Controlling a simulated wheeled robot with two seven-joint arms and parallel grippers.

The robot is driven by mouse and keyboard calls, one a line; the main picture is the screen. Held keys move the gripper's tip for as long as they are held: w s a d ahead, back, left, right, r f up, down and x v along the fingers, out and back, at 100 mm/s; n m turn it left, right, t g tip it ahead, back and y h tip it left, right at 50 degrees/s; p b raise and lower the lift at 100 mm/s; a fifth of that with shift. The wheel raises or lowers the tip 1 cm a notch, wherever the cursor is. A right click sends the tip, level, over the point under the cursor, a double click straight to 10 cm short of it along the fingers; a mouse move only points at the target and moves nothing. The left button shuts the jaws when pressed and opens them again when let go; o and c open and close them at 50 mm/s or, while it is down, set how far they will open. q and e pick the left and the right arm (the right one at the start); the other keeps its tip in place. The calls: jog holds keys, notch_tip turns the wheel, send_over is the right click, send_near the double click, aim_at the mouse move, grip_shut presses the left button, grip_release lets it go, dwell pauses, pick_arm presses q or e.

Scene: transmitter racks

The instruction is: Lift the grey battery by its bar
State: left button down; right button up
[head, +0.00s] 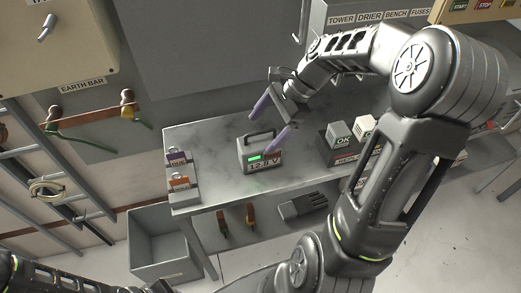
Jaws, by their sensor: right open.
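The grey battery (258,157) stands upright on the bench. It has a bar handle (259,136) on top, a small green display and a label reading about 12.8 V. My right gripper (273,120) is open, with two purple-grey fingers, and is at the battery's upper right. One finger appears close to the right end of the bar in the picture; I cannot tell whether it touches. Nothing is held between the fingers. My left gripper is not in view; only part of my left arm shows at the bottom left.
A grey open bin (163,240) stands below left. Tools lie on the lower shelf. A ladder leans at the left.

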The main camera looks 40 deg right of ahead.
aim_at(255, 143)
jog(key=shift+f, duration=0.1)
jog(key=p+x, duration=0.1)
jog(key=x, duration=0.4)
jog(key=shift+a, duration=0.1)
jog(key=shift+c, duration=0.6)
grip_shut()
dwell(0.7)
